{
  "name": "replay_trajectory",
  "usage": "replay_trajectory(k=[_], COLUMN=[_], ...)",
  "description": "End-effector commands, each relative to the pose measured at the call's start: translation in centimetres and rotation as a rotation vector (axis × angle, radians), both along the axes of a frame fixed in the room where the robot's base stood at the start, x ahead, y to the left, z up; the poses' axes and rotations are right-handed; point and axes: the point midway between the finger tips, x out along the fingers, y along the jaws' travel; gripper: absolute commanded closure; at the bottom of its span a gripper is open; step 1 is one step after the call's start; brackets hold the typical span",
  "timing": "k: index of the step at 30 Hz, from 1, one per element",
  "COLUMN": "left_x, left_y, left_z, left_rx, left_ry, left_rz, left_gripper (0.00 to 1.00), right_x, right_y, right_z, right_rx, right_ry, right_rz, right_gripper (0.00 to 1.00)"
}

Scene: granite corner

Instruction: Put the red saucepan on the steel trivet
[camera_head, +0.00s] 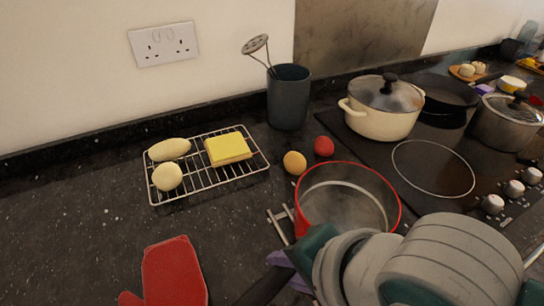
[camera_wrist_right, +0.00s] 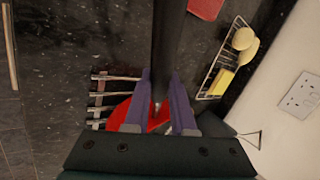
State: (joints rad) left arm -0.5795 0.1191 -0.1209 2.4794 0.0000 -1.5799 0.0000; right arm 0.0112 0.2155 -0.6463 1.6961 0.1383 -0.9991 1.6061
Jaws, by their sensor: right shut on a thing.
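The red saucepan (camera_head: 345,208) is open and empty, low in the middle of the head view. My right gripper (camera_head: 284,264) is shut on its dark handle (camera_head: 262,288), and my arm hides the pan's near side. In the right wrist view the handle (camera_wrist_right: 168,45) runs between the purple fingers of the gripper (camera_wrist_right: 160,78), with some red pan showing behind. Steel bars of the trivet (camera_head: 279,224) stick out left of the pan; they also show in the wrist view (camera_wrist_right: 108,96). The pan overlaps the trivet; I cannot tell whether they touch. My left gripper is out of view.
A wire rack (camera_head: 208,187) holds a yellow block and two pale items. An orange ball (camera_head: 295,163) and a red ball (camera_head: 324,146) lie behind the pan. A cream pot (camera_head: 383,115) stands on the hob. A red mitt (camera_head: 172,272) lies front left; counter around it is clear.

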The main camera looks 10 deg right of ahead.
Motion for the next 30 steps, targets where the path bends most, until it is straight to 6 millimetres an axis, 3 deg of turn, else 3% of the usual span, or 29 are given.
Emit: replay_trajectory(k=[4, 15, 16, 21, 24, 30], left_x=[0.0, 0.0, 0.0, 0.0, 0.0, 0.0], left_y=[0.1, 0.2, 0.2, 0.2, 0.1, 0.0], left_z=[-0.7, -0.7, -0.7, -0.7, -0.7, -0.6], left_rx=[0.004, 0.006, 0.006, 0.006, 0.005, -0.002], left_ry=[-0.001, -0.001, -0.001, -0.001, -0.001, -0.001], left_rz=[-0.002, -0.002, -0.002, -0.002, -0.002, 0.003], left_gripper=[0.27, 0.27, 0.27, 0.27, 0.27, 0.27], right_x=[0.1, 0.1, 0.0, 0.0, 0.0, 0.0], right_y=[0.0, 0.0, 0.0, 0.0, 0.0, 0.0], right_z=[-2.0, -2.4, -2.5, -2.5, -2.5, -2.4], right_rx=[-0.001, 0.0, 0.0, 0.0, 0.0, 0.0], right_ry=[-0.005, -0.005, 0.0, 0.0, 0.0, 0.0], right_rz=[0.002, 0.002, 0.0, 0.0, 0.0, 0.0], right_gripper=[1.0, 1.0, 0.75, 0.55, 0.47, 0.47])
